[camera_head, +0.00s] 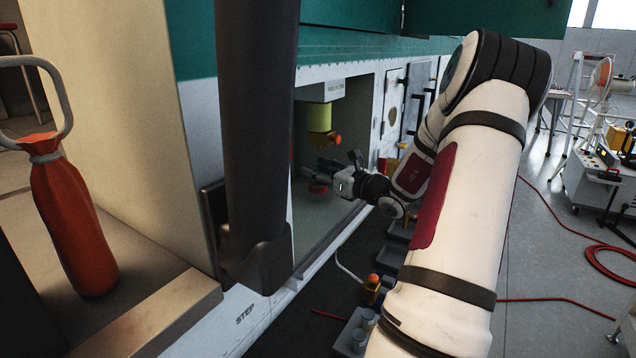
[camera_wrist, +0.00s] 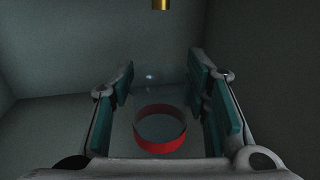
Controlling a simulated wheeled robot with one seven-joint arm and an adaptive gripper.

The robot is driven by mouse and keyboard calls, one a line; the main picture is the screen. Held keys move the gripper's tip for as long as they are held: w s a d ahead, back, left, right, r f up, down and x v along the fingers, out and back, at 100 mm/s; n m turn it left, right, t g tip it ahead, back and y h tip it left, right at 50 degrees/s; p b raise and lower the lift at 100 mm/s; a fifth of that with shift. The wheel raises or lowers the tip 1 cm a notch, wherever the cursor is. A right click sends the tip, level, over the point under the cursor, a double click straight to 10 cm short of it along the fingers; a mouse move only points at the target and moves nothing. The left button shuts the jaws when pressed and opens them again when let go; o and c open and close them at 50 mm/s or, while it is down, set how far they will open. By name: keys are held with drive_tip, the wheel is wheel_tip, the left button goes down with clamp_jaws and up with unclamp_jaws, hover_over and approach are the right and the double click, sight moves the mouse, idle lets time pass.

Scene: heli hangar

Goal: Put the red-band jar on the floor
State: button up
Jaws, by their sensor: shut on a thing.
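The red-band jar (camera_wrist: 160,129) is clear, with a wide red band. In the wrist view it sits between the two teal-padded fingers of my gripper (camera_wrist: 160,92), which are shut on it. In the head view my gripper (camera_head: 335,178) reaches into an open bay in the side of the white and green body, and the jar's red band (camera_head: 318,187) shows just left of the fingers. The jar's clear part is hard to make out there. The floor (camera_head: 545,250) lies below and to the right of the bay.
A yellow-green filter bowl (camera_head: 320,118) hangs inside the bay above my gripper. Below the bay stand trays and small jars (camera_head: 360,330) on a dark mat. A red hose (camera_head: 600,255) lies on the floor at right.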

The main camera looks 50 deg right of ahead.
sight(325, 183)
drive_tip(key=shift+f+b, duration=0.4)
drive_tip(key=shift+f, duration=1.1)
drive_tip(key=shift+f, duration=0.15)
drive_tip(key=o, duration=1.3)
drive_tip(key=shift+r, duration=0.2)
drive_tip(key=s, duration=0.3)
drive_tip(key=s+a+p, duration=0.1)
drive_tip(key=s, duration=0.7)
drive_tip(key=shift+s+a+p, duration=0.1)
drive_tip(key=shift+a+p, duration=0.05)
drive_tip(key=shift+p, duration=0.25)
drive_tip(key=shift+s, duration=0.45)
